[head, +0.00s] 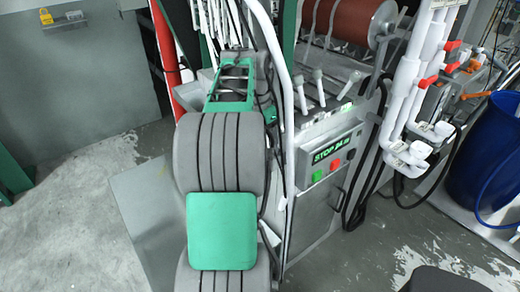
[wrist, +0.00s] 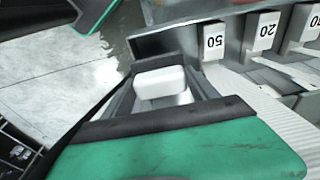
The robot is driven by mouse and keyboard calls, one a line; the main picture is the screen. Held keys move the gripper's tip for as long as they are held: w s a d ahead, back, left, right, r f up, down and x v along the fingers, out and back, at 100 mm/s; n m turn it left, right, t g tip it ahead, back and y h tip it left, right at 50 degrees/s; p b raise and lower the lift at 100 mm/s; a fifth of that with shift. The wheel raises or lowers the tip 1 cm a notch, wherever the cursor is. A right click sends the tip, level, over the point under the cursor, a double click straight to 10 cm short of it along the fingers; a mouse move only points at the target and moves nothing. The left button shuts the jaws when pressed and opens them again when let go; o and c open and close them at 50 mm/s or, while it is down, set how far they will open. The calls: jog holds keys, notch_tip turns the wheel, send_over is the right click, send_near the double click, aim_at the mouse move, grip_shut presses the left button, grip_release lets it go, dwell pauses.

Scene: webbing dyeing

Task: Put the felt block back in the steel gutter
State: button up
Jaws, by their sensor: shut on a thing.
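In the wrist view my gripper (wrist: 160,76) is shut on a white block (wrist: 160,88), which I take to be the felt block. A grey metal edge (wrist: 178,38) runs just beyond the fingertips, beside the numbered white tags. It may be part of the steel gutter, but I cannot tell for sure. I cannot tell whether the block touches it. In the head view my arm hides the block and the fingers.
In the head view, a control box (head: 328,160) reading "STOP 24", several levers (head: 318,88) and a dark red roller (head: 350,18) are right of my arm. White pipes (head: 405,95) and a blue barrel (head: 490,150) stand farther right.

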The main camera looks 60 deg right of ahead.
jog(key=shift+w+d+f, duration=0.2)
jog(key=shift+w+f, duration=0.2)
jog(key=shift+f, duration=0.1)
jog(key=shift+w+d+f, duration=0.15)
jog(key=shift+w+f, duration=0.25)
jog(key=shift+f, duration=0.1)
jog(key=shift+w+f, duration=0.1)
jog(key=shift+f, duration=1.6)
jog(key=o, duration=1.2)
